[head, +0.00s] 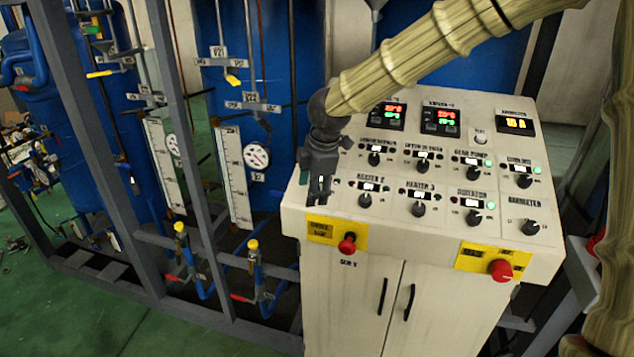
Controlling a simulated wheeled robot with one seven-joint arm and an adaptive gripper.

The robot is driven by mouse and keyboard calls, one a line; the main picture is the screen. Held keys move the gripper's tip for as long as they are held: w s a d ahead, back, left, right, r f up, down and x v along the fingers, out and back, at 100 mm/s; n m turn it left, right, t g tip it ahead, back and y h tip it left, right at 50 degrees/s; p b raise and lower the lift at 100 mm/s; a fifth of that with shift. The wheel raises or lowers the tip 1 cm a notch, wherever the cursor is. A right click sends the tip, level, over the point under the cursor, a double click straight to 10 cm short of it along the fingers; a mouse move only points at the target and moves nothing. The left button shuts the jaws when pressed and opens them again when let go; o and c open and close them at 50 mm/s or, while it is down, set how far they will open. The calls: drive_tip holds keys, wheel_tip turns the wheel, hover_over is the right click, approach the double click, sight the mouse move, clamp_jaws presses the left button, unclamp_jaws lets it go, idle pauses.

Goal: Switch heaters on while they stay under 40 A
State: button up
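My gripper (320,198) points down at the left end of the white sloped control panel (560,185). It covers the spot left of the heater 2 knob, so any heater 1 knob there is hidden. I cannot tell whether its fingers touch anything. The black heater 2 knob (365,201) and heater 3 knob (419,209) stand in the lower row, to the right of my gripper. Their small lamps are too small to read surely. An orange numeric display (516,124), perhaps reading 10.8, sits at the panel's upper right.
Two displays with red and green digits (387,116) (440,121) sit at the top. Red buttons on yellow plates (347,243) (501,270) line the front edge. Several other knobs fill the upper row. Grey framework (95,150) and blue tanks (255,50) stand left.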

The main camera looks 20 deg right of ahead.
wheel_tip(320, 180, up, 6)
drive_tip(key=w+d, duration=0.2)
drive_tip(key=d, duration=0.1)
drive_tip(key=shift+n+t+h, duration=0.3)
drive_tip(key=shift+t, duration=0.1)
drive_tip(key=shift+a+p+x, duration=0.15)
drive_tip(key=shift+p+x, duration=1)
drive_tip(key=shift+x, duration=1.45)
drive_tip(key=shift+a+p+x, duration=0.1)
drive_tip(key=shift+p+x, duration=1.05)
drive_tip(key=shift+x, duration=1.45)
drive_tip(key=shift+s, duration=0.2)
drive_tip(key=shift+c, duration=0.3)
drive_tip(key=shift+f, duration=0.1)
drive_tip(key=c, duration=1)
